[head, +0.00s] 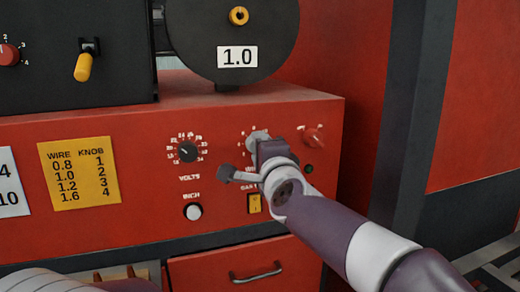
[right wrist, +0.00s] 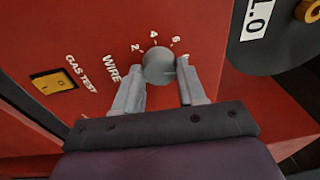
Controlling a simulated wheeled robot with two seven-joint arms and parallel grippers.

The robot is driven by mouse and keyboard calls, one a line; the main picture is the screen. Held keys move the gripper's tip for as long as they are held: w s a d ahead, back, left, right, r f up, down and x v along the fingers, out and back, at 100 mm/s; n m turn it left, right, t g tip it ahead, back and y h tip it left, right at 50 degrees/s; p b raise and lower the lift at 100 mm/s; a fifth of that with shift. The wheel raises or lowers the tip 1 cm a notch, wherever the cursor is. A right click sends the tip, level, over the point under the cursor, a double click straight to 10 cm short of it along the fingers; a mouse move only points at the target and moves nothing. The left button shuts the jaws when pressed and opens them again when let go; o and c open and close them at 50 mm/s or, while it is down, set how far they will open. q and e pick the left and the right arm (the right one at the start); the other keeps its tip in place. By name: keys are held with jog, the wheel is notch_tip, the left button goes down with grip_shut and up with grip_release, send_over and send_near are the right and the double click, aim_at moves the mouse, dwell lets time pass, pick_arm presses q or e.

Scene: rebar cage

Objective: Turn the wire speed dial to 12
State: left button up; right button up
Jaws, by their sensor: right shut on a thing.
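The wire speed dial (right wrist: 158,66) is a grey round knob on the red panel, with 2, 4 and 6 printed around its visible side. Its pointer setting cannot be read. In the head view the dial (head: 257,137) is partly hidden behind my right gripper (head: 268,150). In the right wrist view my right gripper (right wrist: 161,75) has one finger on each side of the knob and is shut on it. The rest of the dial's scale is hidden by the gripper. My left gripper is not in view; only part of my left arm shows at the bottom left.
A yellow gas test switch (right wrist: 53,83) and a white inch button (head: 193,212) sit below. A spool labelled 1.0 (head: 237,56) stands above.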

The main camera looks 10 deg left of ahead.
jog(key=shift+f+m+g+p, duration=0.1)
jog(key=shift+m+g+p, duration=0.3)
jog(key=shift+m, duration=3.45)
jog(key=shift+f+m+g+p, duration=0.1)
jog(key=shift+m+g+p, duration=0.3)
jog(key=shift+m, duration=3.45)
jog(key=shift+a+f+h, duration=0.1)
jog(key=shift+h, duration=0.2)
jog(key=o, duration=0.9)
jog(key=shift+o, duration=0.8)
jog(key=shift+r, duration=0.2)
jog(key=shift+s, duration=0.1)
